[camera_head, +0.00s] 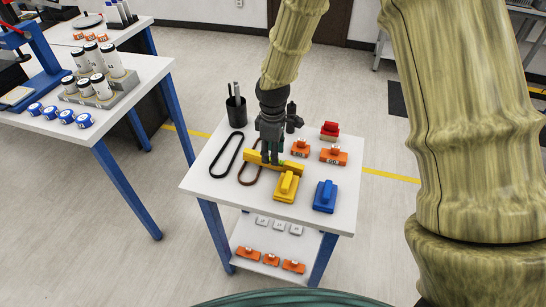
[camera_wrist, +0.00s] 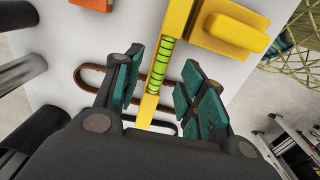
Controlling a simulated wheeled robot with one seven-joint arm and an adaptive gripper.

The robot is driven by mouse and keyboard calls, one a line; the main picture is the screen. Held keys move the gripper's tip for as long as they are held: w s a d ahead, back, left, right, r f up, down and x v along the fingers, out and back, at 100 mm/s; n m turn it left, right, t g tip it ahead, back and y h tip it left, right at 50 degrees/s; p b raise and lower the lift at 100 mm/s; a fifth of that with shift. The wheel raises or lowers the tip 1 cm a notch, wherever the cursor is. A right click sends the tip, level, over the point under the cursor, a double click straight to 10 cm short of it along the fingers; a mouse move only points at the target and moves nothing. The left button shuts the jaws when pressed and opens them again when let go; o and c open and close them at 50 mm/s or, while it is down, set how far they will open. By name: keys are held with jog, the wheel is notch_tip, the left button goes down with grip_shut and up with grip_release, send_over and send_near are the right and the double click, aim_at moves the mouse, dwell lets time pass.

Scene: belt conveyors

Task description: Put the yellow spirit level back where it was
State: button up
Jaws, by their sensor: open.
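The yellow spirit level (camera_head: 291,168) is a long bar on the white table (camera_head: 225,185). In the wrist view the level (camera_wrist: 148,110) shows a green vial with dark lines and runs between my two fingers. My gripper (camera_head: 270,157) points down over the bar's middle-left part. In the wrist view my gripper (camera_wrist: 160,88) is open, with one finger on each side of the level and gaps visible beside it. The level's underside is hidden, so I cannot tell whether it rests fully on the table.
A yellow block tool (camera_head: 286,187) stands close in front of the level, a blue one (camera_head: 325,197) to its right, a red one (camera_head: 329,130) behind. Orange pieces (camera_head: 334,155) lie behind right. A brown belt loop (camera_head: 247,178) and black loop (camera_head: 219,168) lie left, near a black pen cup (camera_head: 236,112).

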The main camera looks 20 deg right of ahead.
notch_tip(320, 180, up, 10)
jog(key=b, duration=0.2)
dwell(0.3)
jog(key=shift+r, duration=0.1)
